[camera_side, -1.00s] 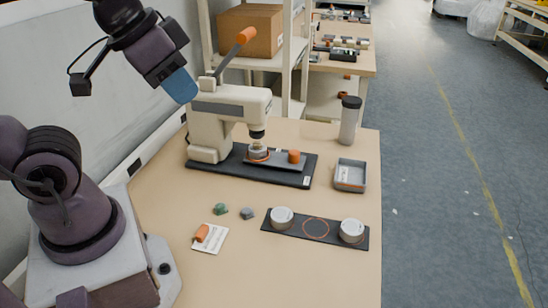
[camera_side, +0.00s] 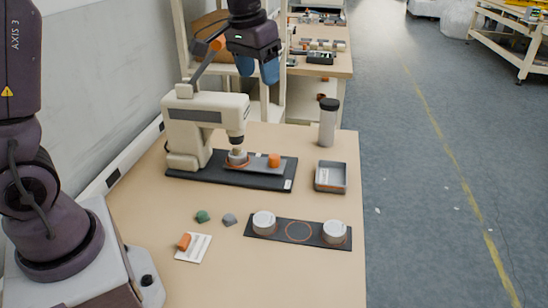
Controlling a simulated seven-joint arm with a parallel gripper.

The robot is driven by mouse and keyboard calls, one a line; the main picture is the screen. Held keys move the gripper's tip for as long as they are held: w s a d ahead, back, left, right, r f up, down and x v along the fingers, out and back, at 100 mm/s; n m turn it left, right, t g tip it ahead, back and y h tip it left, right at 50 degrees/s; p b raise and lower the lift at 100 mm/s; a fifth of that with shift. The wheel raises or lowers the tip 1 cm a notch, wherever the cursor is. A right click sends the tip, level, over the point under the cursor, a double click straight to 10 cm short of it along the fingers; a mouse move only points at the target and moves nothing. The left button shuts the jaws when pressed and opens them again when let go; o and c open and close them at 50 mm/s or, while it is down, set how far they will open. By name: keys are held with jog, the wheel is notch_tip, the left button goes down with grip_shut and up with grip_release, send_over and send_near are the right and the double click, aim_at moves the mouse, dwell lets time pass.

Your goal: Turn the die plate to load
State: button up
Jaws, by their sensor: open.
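A cream bench press (camera_side: 205,108) stands at the back of the table on a black base (camera_side: 215,175). The die plate (camera_side: 257,166) is a grey plate on that base, reaching out to the right from below the press head. An orange knob (camera_side: 274,160) stands on its right part, and a small round die (camera_side: 237,157) sits under the head. My gripper (camera_side: 257,71) is open and empty, with blue fingers apart. It is high above and behind the die plate, beside the orange-tipped press lever (camera_side: 204,62).
A dark-lidded grey bottle (camera_side: 327,124) and a grey tray (camera_side: 331,178) stand right of the press. In front lie a black strip (camera_side: 281,235) with two white round pots, green (camera_side: 202,217) and grey (camera_side: 230,220) lumps, and a card (camera_side: 197,249) with an orange piece.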

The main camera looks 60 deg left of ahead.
jog(key=w+a+f+g, duration=0.1)
jog(key=w+a+f, duration=0.35)
jog(key=f, duration=0.25)
jog(key=n+g, duration=0.1)
send_near(274, 156)
jog(key=f, duration=1)
jog(key=shift+w+a+f, duration=0.1)
jog(key=shift+w+f, duration=0.1)
jog(key=shift+f, duration=0.05)
grip_shut()
